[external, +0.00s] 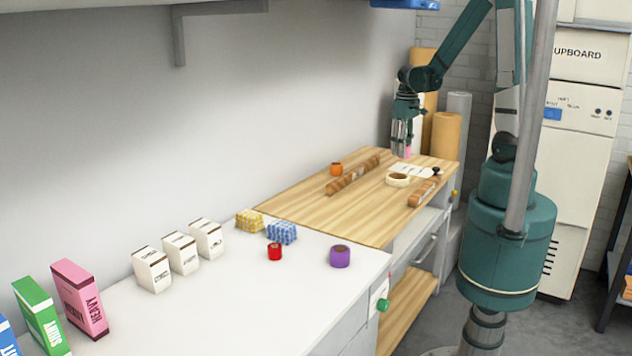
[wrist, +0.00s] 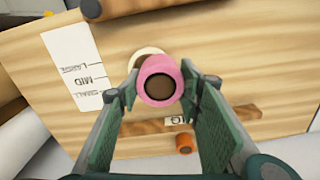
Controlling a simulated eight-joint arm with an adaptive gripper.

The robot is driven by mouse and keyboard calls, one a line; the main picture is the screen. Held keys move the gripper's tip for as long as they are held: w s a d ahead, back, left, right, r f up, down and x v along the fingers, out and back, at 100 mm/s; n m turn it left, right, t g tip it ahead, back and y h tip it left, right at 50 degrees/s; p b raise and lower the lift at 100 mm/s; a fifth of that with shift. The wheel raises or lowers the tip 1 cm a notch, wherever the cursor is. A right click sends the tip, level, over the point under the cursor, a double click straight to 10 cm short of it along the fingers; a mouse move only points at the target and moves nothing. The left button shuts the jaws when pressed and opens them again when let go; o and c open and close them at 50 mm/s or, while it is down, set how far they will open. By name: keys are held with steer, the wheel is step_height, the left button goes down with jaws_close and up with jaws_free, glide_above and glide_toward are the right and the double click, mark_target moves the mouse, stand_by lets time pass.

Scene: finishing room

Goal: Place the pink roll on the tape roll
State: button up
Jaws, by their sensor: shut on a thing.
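My gripper (wrist: 160,110) is shut on the pink roll (wrist: 158,64), which shows in the wrist view between the two green finger pads. In the external view my gripper (external: 403,150) hangs over the far part of the wooden bench, with a bit of the pink roll (external: 408,153) showing at its tips. The roll is held above the bench top. The cream tape roll (external: 398,180) lies flat on the bench, nearer the camera than the gripper. In the wrist view the tape roll (wrist: 136,58) is partly hidden behind the pink roll.
A white marked sheet (external: 412,169) lies beside the tape roll. Brown bars (external: 354,174) and an orange roll (external: 336,169) lie on the wooden bench (external: 300,208). A purple roll (external: 340,256), a red roll (external: 274,252) and several boxes stand on the white counter. Tall rolls stand behind the bench.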

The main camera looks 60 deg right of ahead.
steer(key=shift+f+b, duration=0.5)
steer(key=shift+f, duration=2.4)
steer(key=shift+f, duration=0.1)
steer(key=shift+f+b, duration=0.35)
steer(key=shift+f, duration=1.65)
steer(key=shift+f, duration=0.15)
steer(key=o, duration=0.9)
steer(key=shift+r, duration=0.25)
steer(key=shift+r+p, duration=1)
steer(key=shift+r, duration=4.9)
